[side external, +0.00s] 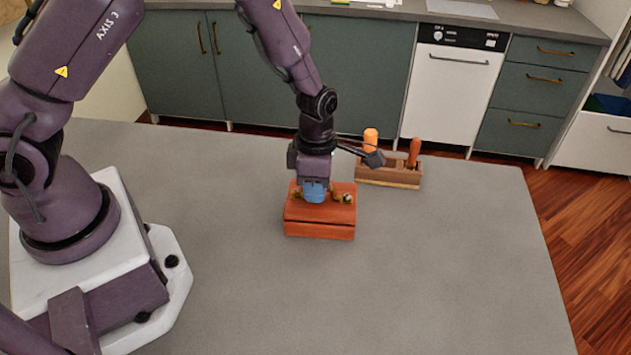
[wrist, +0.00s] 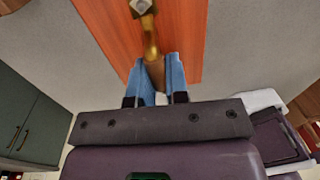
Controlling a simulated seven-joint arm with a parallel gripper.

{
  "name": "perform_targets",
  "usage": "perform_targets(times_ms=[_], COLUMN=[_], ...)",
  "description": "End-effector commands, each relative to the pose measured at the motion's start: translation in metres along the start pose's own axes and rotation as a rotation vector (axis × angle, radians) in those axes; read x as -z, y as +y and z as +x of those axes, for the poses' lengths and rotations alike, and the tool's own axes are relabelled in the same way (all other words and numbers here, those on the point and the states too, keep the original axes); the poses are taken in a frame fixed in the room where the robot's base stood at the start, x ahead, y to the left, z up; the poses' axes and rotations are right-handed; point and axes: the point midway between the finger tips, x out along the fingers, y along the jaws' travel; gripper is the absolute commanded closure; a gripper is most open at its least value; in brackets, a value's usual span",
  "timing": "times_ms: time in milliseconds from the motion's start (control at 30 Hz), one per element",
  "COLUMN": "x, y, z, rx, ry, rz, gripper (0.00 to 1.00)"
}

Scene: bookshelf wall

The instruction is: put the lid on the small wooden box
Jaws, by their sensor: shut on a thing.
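The small wooden box (side external: 320,232) is reddish-orange and stands on the grey table near its middle. Its lid (side external: 296,212), of the same wood, is directly over it, with a dark line between the two. I cannot tell whether the lid rests on the box or hangs just above it. My gripper (side external: 315,193) points down with blue fingers, over the lid. In the wrist view, the fingers (wrist: 161,80) are shut on the brass handle (wrist: 150,42) of the lid (wrist: 105,20). The box's inside is hidden.
Green cabinets (side external: 180,75) stand beyond the far edge.

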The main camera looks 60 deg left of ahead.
Motion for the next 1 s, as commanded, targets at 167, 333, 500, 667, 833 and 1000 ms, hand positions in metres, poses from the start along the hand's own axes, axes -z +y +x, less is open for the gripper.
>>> perform_targets(times_ms=[167,333,500,667,833,1000], x=[-0.0003,-0.0003,-0.0003,-0.0002,0.0001,0.0001], y=[0.0004,0.0005,0.0005,0.0005,0.0003,0.0003], z=[0.0038,0.0046,0.0046,0.0046,0.0049,0.0049], rx=[0.000,0.000,0.000,0.000,0.000,0.000], ry=[-0.001,-0.001,-0.001,-0.001,0.000,0.000], rz=[-0.001,-0.001,-0.001,-0.001,-0.001,-0.001], gripper=[1.00,1.00,0.78,0.55,0.48,0.34])
